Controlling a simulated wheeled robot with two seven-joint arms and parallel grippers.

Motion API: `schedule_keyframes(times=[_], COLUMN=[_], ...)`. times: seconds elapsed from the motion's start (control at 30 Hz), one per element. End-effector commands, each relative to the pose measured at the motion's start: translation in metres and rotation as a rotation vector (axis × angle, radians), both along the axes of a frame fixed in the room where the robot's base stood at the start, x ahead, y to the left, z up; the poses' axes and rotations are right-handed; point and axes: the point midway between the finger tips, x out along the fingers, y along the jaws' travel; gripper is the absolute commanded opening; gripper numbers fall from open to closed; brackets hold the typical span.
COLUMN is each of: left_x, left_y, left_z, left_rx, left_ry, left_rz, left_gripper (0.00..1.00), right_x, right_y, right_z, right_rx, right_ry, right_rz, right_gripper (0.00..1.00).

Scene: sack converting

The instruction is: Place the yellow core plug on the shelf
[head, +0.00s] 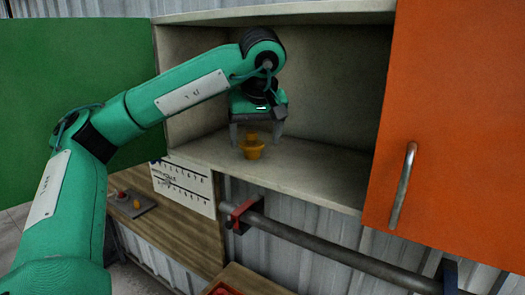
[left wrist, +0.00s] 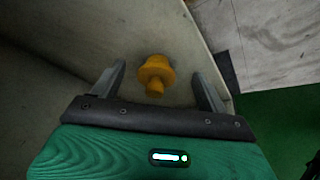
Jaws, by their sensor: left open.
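The yellow core plug (head: 252,147) stands on the pale shelf (head: 310,172) of the open cabinet, near its front edge. My left gripper (head: 257,136) is open above and around it, with one finger on each side. In the left wrist view the plug (left wrist: 156,75) lies between the two spread fingertips (left wrist: 158,78), with a gap on both sides. The plug appears to rest on the shelf surface. My right gripper is not in view.
An orange cabinet door (head: 450,120) with a metal handle stands at the right, and a green door (head: 70,80) at the left. A grey pipe (head: 330,253) runs below the shelf. A wooden bench (head: 185,225) is lower left. The shelf's right part is clear.

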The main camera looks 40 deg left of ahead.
Motion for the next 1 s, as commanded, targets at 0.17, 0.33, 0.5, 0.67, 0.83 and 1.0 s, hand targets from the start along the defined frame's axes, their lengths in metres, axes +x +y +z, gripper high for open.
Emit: schedule_keyframes(times=[0.17, 0.33, 0.5, 0.67, 0.83, 1.0], left_x=[-0.021, -0.038, -0.047, -0.049, -0.049, -0.049], left_y=[-0.027, -0.047, -0.058, -0.06, -0.06, -0.06], left_z=[-0.001, -0.001, -0.001, 0.0, 0.0, 0.0], left_rx=[0.003, 0.002, 0.001, 0.001, 0.001, 0.0], left_ry=[-0.004, -0.003, -0.001, 0.001, 0.001, 0.0], left_rz=[-0.004, -0.003, 0.001, 0.0, 0.0, 0.001], left_gripper=[0.77, 0.77, 0.77, 0.77, 0.77, 0.77], right_x=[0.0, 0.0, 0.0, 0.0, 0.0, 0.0], right_y=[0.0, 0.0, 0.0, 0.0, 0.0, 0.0], right_z=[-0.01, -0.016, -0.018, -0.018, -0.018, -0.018], right_rx=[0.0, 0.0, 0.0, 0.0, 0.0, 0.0], right_ry=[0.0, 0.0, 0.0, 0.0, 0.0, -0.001], right_rz=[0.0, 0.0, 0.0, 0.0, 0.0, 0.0], right_gripper=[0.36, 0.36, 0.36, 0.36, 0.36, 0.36])
